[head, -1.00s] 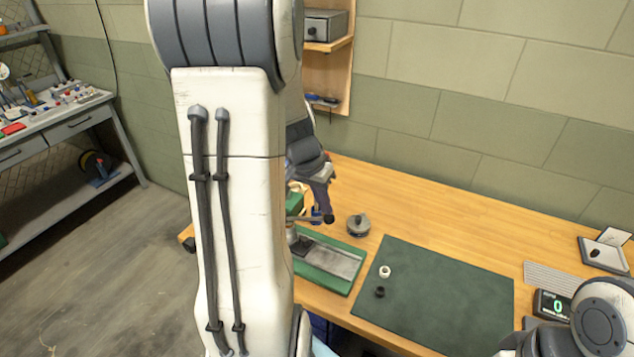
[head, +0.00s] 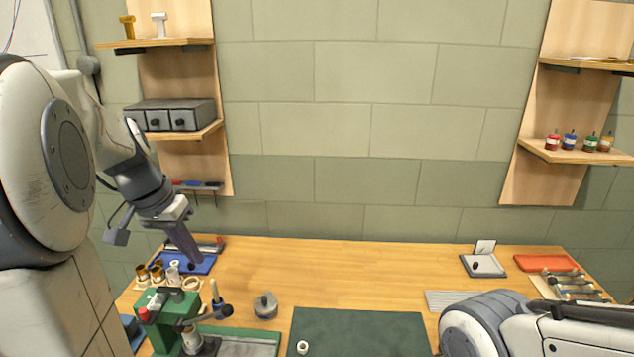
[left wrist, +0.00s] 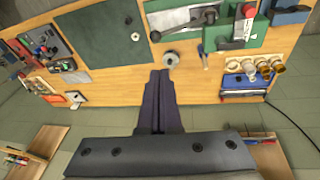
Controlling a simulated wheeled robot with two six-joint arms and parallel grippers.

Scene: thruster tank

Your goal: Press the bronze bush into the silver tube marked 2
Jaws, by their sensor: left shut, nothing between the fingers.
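My left gripper (head: 190,258) hangs over the back left of the bench, above the blue tray (head: 200,263). Its dark fingers are together and empty, also in the left wrist view (left wrist: 162,74). Bronze bushes (head: 157,273) stand in a row with pale parts (head: 173,268) by the tray; the row also shows in the left wrist view (left wrist: 264,71). I cannot read a mark 2 on any tube. The green press (head: 160,318) stands in front, with a silver cylinder (head: 190,340) low in it. My right arm shows at bottom right, its gripper out of view.
A grey round part (head: 265,306) stands right of the press. A dark green mat (head: 365,325) carries a white ring (head: 302,347). The bench middle behind the mat is clear. A grey tray (head: 484,266) and a red tray (head: 545,262) are at right. Wall shelves rise behind.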

